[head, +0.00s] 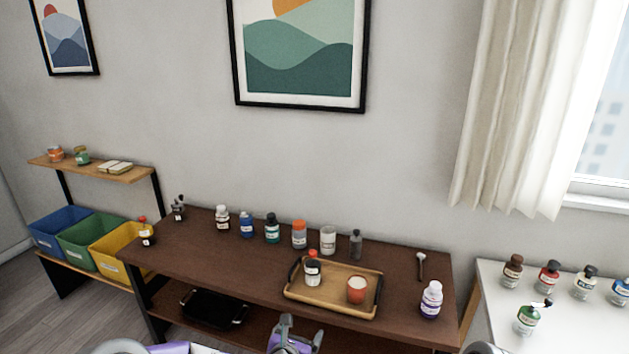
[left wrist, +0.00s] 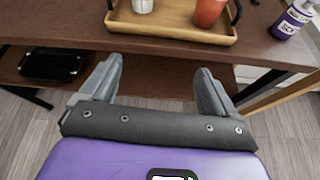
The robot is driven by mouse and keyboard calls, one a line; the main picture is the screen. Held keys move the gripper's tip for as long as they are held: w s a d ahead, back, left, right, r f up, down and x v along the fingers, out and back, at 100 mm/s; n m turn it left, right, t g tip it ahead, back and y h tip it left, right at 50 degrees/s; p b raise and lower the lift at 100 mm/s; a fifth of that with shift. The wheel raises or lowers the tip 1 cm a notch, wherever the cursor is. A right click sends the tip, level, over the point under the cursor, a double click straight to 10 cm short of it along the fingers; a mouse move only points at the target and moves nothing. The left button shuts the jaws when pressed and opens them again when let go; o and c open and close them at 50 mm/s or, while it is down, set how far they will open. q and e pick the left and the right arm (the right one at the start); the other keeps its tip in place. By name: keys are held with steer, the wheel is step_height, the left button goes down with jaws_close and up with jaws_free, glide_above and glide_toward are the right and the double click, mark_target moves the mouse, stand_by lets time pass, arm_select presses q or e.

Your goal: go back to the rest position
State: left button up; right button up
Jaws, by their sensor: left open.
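My left gripper (head: 295,330) shows at the bottom middle of the head view, in front of the dark wooden table (head: 200,250). In the left wrist view its two grey fingers (left wrist: 160,78) are spread apart with nothing between them. They point toward the table's front edge, short of the wooden tray (head: 335,308). My right gripper is not seen.
Several bottles and jars, such as an orange-capped jar (head: 299,235), line the table's back. A purple-labelled bottle (head: 431,300) stands near its right end. A black tray (head: 212,308) lies on the lower shelf. A white table (head: 560,325) with pump bottles stands at right.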

arm_select(q)
steer(key=s+a+f+m+g, duration=0.1)
steer(key=s+f+m+g, duration=0.25)
steer(key=f+m, duration=0.35)
steer(key=s+a+f+m+g, duration=0.1)
steer(key=s+f+m+g, duration=0.1)
steer(key=s+f+m, duration=0.55)
steer(key=s+a+f+m+g, duration=0.2)
steer(key=s+f+m+g, duration=0.1)
steer(key=s+f+m, duration=0.2)
steer(key=s+a+f+m+g, duration=0.2)
steer(key=s+f+m, duration=0.4)
steer(key=s+m, duration=0.3)
steer(key=s+g, duration=0.1)
steer(key=s, duration=0.2)
steer(key=shift+f+h, duration=0.3)
steer(key=shift+g, duration=0.25)
